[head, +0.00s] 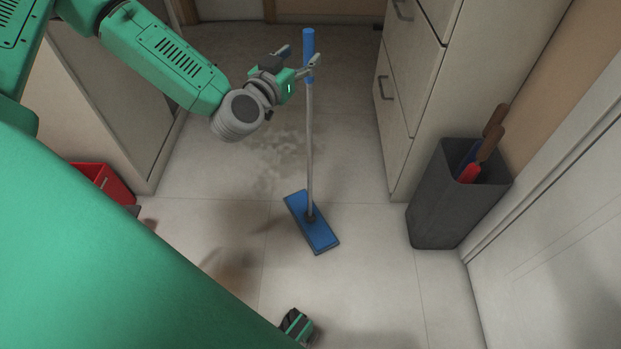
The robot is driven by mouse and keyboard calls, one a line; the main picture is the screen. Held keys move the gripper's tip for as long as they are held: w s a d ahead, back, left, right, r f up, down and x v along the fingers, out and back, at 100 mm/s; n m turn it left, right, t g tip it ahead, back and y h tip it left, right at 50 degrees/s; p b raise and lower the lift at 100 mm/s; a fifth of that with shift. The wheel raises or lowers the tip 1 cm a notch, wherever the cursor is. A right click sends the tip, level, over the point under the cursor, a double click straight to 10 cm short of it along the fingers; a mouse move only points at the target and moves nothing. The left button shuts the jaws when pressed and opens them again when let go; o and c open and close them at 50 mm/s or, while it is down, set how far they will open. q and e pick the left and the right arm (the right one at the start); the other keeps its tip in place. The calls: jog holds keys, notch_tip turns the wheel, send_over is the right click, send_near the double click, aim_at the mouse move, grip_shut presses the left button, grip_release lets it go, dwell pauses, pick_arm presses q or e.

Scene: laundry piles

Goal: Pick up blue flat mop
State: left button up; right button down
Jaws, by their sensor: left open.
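The blue flat mop stands upright on the tiled floor in the middle of the head view, with its blue rectangular head (312,222) flat on the floor. Its thin grey pole (310,140) rises to a blue grip (308,42) at the top. My left gripper (300,57) is open at the height of the blue grip, with one finger left of the handle and the other overlapping it on the right. I cannot tell whether a finger touches the handle. My right gripper does not show clearly.
A dark grey bin (432,205) with brown-handled items stands at the right. Pale drawers (425,95) flank the floor on the right. A cabinet (110,110) and a red container (105,185) are at the left. Floor around the mop head is clear.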

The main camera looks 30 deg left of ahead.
aim_at(307, 49)
pick_arm(q)
jog(key=shift+w, duration=0.35)
jog(key=w, duration=0.1)
jog(key=w+a+b, duration=0.1)
jog(key=w, duration=0.1)
jog(key=w+b, duration=0.1)
jog(key=shift+w+a+f, duration=0.15)
jog(key=shift+a+f, duration=0.1)
jog(key=shift+f, duration=0.05)
jog(key=shift+w, duration=0.1)
jog(key=shift+d+r, duration=0.15)
jog(key=shift+d, duration=0.3)
grip_shut()
jog(key=shift+r, duration=0.15)
